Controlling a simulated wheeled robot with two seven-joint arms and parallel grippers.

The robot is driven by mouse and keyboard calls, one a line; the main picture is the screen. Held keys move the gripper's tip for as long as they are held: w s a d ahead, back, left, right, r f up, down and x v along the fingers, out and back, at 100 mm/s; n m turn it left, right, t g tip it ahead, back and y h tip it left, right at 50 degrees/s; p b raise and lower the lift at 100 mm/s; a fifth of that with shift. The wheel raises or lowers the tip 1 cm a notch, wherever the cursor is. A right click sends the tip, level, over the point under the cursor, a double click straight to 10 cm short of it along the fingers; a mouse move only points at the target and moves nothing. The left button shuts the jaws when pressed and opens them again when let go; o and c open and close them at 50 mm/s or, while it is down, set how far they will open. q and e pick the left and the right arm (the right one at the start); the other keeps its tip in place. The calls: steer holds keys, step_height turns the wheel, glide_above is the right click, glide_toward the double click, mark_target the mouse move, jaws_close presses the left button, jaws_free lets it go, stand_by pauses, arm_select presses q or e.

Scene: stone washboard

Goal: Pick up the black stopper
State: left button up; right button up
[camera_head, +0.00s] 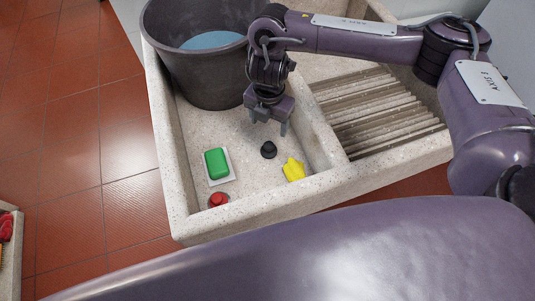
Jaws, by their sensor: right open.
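The small black stopper (268,150) sits on the floor of the stone basin, near the middle. My right gripper (268,128) is above and just behind it, fingers pointing down, open and with nothing seen between the fingers. The gripper looks apart from the stopper, though the exact height gap is hard to tell. My left gripper is not in view.
In the stone basin (162,125) lie a green soap on a white dish (217,164), a yellow object (293,170) and a red object (219,200). A dark bucket (207,75) with blue water stands behind left. The ribbed washboard (375,112) is right.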

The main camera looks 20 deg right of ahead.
steer(key=b, duration=0.3)
glide_above(269, 144)
step_height(269, 144, down, 5)
steer(key=shift+w+r, duration=0.15)
steer(key=f, duration=0.2)
steer(key=f+b, duration=0.1)
steer(key=f, duration=0.4)
steer(key=shift+s+f+b, duration=0.2)
steer(key=shift+s+b, duration=0.05)
steer(key=shift+b, duration=0.05)
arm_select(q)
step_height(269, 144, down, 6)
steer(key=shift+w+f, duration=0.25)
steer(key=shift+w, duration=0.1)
arm_select(e)
steer(key=shift+c, duration=0.2)
steer(key=shift+r, duration=0.1)
steer(key=c, duration=1.1)
